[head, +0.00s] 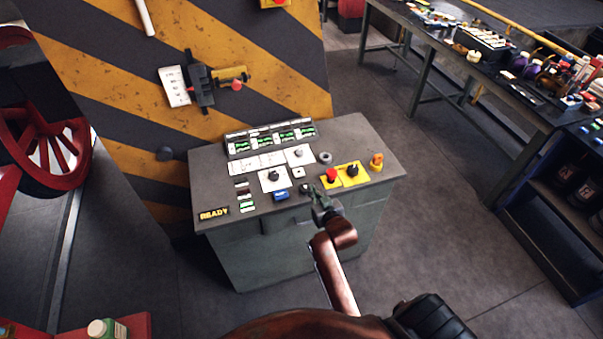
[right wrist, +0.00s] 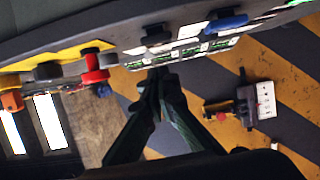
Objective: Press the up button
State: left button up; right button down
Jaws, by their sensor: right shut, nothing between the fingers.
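The grey control console (head: 235,244) stands in front of the striped wall. No up label is legible, so I cannot tell which control is the up button. A small black button (head: 305,188) sits near the console's front edge, between a blue control (head: 281,195) and a red mushroom button (head: 331,174). My right gripper (head: 318,196) is shut and empty over the front edge, close to the black button. In the right wrist view the fingertips (right wrist: 158,78) point toward the black button (right wrist: 157,38); I cannot tell whether they touch it. My left gripper is not in view.
A black knob on a yellow plate (head: 352,170) and an orange control (head: 376,161) sit right of the red button. A READY sign (head: 214,213) is at the console's left. A cluttered workbench (head: 500,85) stands at the right. The floor between is clear.

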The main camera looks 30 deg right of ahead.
jog(key=shift+t, duration=0.6)
jog(key=w+r, duration=0.2)
jog(key=r, duration=0.1)
jog(key=shift+w+d+r, duration=0.1)
jog(key=shift+w+d, duration=0.1)
send_over(299, 173)
jog(key=s, duration=0.3)
jog(key=shift+w+a+f, duration=0.1)
jog(key=shift+w+f, duration=0.05)
jog(key=shift+f, duration=0.45)
jog(key=shift+w+a+f, duration=0.1)
jog(key=shift+f, duration=0.45)
jog(key=shift+w+d+f, duration=0.1)
jog(key=shift+w+f, duration=0.1)
jog(key=shift+f, duration=0.45)
jog(key=shift+w+d+f, duration=0.1)
jog(key=shift+w+f, duration=0.05)
jog(key=shift+f, duration=1.35)
jog(key=shift+s, duration=0.1)
